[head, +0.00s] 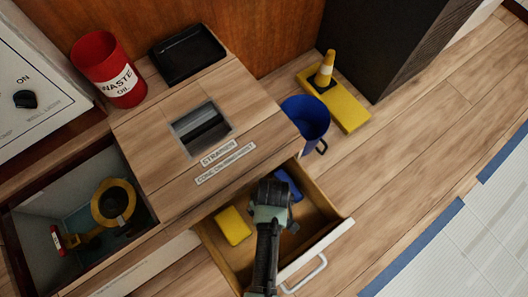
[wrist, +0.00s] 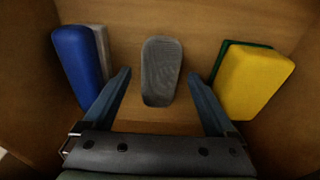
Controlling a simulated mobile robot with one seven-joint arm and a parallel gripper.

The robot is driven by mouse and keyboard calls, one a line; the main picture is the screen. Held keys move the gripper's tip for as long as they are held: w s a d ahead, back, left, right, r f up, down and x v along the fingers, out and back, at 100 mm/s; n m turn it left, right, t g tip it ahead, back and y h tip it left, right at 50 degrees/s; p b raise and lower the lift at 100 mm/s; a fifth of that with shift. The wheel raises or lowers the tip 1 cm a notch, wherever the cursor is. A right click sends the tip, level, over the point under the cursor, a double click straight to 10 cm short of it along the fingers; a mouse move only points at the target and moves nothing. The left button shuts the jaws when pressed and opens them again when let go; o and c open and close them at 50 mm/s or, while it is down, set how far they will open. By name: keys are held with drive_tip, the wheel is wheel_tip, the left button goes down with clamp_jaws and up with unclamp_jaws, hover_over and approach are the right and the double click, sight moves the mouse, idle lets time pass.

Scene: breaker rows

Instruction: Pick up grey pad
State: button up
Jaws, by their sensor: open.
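The grey pad (wrist: 161,72) lies on the drawer floor in the wrist view, between and beyond the two fingertips. It is a rounded, elongated block and is apart from the fingers. My gripper (wrist: 158,85) is open and empty, with its fingers spread on either side of the pad's near part. In the head view my gripper (head: 271,192) reaches into the open drawer (head: 207,238), and my arm hides the pad there.
A blue and white block (wrist: 78,62) stands left of the pad and a yellow and green sponge (wrist: 253,80) right, near the drawer walls. The drawer front (head: 316,252) has a white handle. A blue bucket (head: 305,118) stands on the floor beside the counter (head: 160,120).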

drive_tip(key=c, duration=1.4)
drive_tip(key=shift+c, duration=0.2)
